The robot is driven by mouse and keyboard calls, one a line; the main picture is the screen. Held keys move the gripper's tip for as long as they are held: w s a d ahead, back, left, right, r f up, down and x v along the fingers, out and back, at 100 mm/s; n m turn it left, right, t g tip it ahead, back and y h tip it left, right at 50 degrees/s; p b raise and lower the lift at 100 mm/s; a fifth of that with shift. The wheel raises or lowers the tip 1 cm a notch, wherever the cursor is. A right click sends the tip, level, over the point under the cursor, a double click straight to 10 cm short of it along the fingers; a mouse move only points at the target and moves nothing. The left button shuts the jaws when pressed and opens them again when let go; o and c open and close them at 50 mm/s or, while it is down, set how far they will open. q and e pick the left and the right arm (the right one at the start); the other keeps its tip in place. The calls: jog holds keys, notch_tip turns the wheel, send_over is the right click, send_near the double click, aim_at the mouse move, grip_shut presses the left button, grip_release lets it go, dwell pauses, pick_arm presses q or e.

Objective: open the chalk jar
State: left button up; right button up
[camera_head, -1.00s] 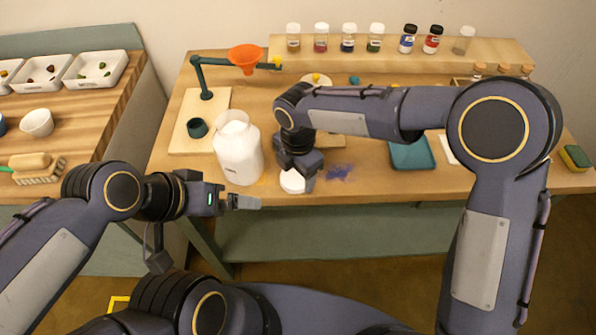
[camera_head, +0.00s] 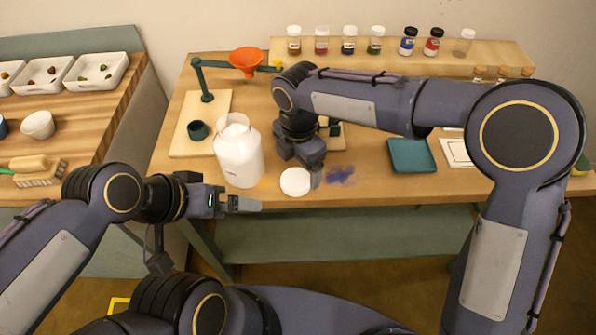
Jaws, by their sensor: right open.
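The chalk jar (camera_head: 239,160) is a large, pale white container standing upright on the table. Its mouth is uncovered, and white shows inside. A round white lid (camera_head: 295,181) lies flat on the table, to the right of the jar and apart from it. My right gripper (camera_head: 316,177) points down just right of the lid, open and empty, with its fingers partly hidden by its body. My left gripper (camera_head: 245,204) is in front of the table's near edge, below the jar, seen side-on, so its jaw gap is unclear.
An orange funnel (camera_head: 246,61) hangs on a green stand behind the jar. A dark green cup (camera_head: 197,130) stands left of it. Blue powder (camera_head: 341,175) is spilled right of the lid. A teal tray (camera_head: 411,156) lies farther right. Several small bottles line the back shelf (camera_head: 500,53).

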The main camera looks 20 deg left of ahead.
aim_at(298, 179)
notch_tip(298, 179, up, 7)
jog(key=shift+a+r, duration=0.15)
